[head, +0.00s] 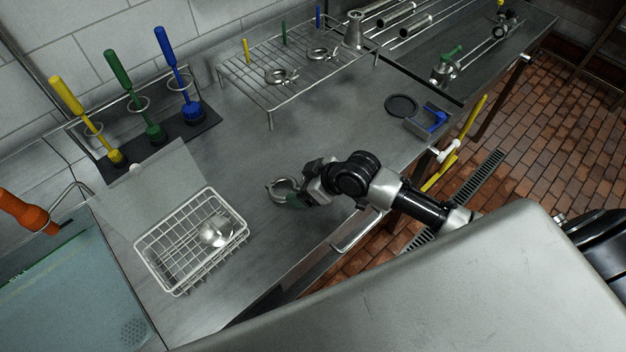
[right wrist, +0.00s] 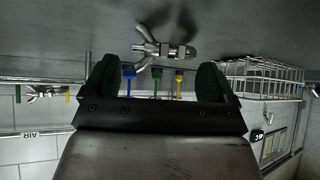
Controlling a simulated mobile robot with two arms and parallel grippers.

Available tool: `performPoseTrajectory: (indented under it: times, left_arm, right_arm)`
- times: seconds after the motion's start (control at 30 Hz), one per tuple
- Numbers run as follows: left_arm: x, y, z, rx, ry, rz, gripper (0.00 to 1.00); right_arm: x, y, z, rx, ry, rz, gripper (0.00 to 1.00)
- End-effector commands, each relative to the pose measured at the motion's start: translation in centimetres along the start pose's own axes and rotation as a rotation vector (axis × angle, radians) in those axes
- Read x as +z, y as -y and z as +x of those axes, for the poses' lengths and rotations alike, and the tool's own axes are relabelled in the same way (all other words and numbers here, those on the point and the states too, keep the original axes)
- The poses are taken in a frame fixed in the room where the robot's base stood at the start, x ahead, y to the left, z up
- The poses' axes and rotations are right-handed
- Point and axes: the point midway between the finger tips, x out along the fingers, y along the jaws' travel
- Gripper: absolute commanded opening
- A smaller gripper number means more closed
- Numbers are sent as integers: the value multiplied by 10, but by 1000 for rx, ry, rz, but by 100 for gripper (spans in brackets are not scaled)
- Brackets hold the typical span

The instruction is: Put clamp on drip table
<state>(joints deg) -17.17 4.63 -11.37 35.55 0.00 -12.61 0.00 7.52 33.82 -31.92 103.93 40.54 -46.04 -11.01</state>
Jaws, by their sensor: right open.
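A silver clamp (head: 279,187) with a round ring lies on the steel counter (head: 240,140), at the tip of my right gripper (head: 294,197). In the right wrist view the clamp (right wrist: 165,50) is ahead of the open fingers of my right gripper (right wrist: 155,82), with nothing between them. Whether a finger touches it cannot be told. A wire rack on legs (head: 262,76), which looks like the drip table, stands at the back of the counter. Two similar clamps (head: 280,76) (head: 322,54) lie on it. My left gripper is out of view.
A white wire basket (head: 160,272) holding a shiny metal part stands at the front left. Yellow, green and blue brushes (head: 116,66) stand at the back left. A black disc (head: 401,106) and a small tray (head: 424,126) lie to the right. The counter between clamp and rack is clear.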

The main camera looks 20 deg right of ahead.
Motion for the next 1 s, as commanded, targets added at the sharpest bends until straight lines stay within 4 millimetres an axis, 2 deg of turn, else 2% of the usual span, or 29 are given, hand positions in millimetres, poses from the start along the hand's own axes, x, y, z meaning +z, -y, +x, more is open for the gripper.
performPoseTrajectory:
  times: [0.17, 0.4, 0.6, 0.77, 1.0]
  left_arm:
    - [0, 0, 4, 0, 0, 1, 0]
    - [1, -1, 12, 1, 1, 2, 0]
    - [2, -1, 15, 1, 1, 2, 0]
    - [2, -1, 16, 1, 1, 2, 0]
    - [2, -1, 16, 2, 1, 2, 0]
  right_arm:
    - [2, -1, -24, 2, 1, -3, 87]
    - [2, -1, -76, 2, 2, -4, 87]
    - [2, -1, -108, 2, 2, -2, 87]
    - [0, 0, -119, 0, 0, -1, 87]
    - [0, 0, -120, -1, 0, 0, 87]
